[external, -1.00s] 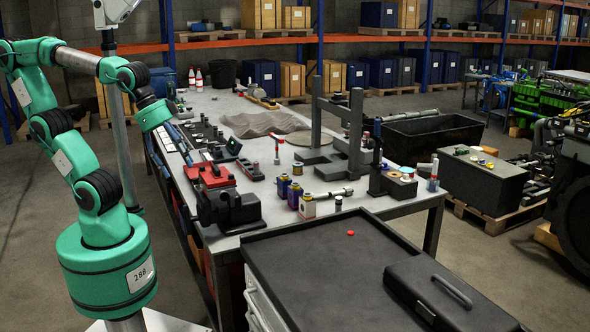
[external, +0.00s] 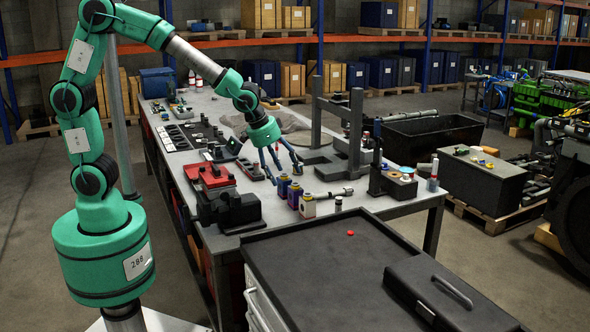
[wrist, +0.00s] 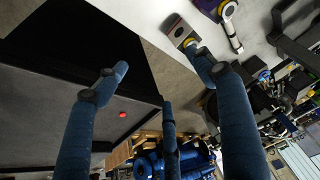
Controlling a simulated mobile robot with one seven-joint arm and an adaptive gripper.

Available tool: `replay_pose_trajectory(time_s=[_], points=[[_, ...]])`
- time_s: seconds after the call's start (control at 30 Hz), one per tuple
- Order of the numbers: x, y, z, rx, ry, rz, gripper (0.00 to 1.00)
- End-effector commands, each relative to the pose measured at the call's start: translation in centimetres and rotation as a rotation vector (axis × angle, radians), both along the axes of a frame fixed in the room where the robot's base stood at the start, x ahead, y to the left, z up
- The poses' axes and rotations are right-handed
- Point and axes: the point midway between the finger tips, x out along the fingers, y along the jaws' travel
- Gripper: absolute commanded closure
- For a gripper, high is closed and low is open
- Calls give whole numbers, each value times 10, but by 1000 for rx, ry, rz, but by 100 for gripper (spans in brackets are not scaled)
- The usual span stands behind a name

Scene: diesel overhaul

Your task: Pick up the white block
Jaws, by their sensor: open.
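A small white block-like item (external: 308,210) with a dark patch and a yellowish top stands on the workbench near its front edge. In the wrist view, what looks like the same white block (wrist: 174,24) shows at the top, close to the right fingertip, with a dark round mark on its face. My gripper (external: 279,166) hangs above the bench, behind and left of the block in the external view. Its blue fingers are spread and empty, and they also show in the wrist view (wrist: 160,82). I cannot tell the exact gap to the block.
Two dark containers with yellow caps (external: 294,195) stand close behind the block. A metal rod-like part (external: 335,193) lies to its right. A grey press frame (external: 350,150) rises behind. A black-topped cabinet (external: 320,260) with a red button-like item (external: 351,233) stands in front.

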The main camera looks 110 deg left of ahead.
Motion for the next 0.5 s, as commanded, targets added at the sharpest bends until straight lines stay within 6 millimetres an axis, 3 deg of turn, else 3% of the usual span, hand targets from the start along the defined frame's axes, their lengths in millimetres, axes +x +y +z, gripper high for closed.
replay_pose_trajectory(time_s=[0.03,0.2,0.33,0.5], points=[[4,17,-12,-4,7,26,31],[14,57,-45,-13,9,91,31],[16,75,-61,-16,10,118,31],[18,82,-66,-16,8,130,31]])
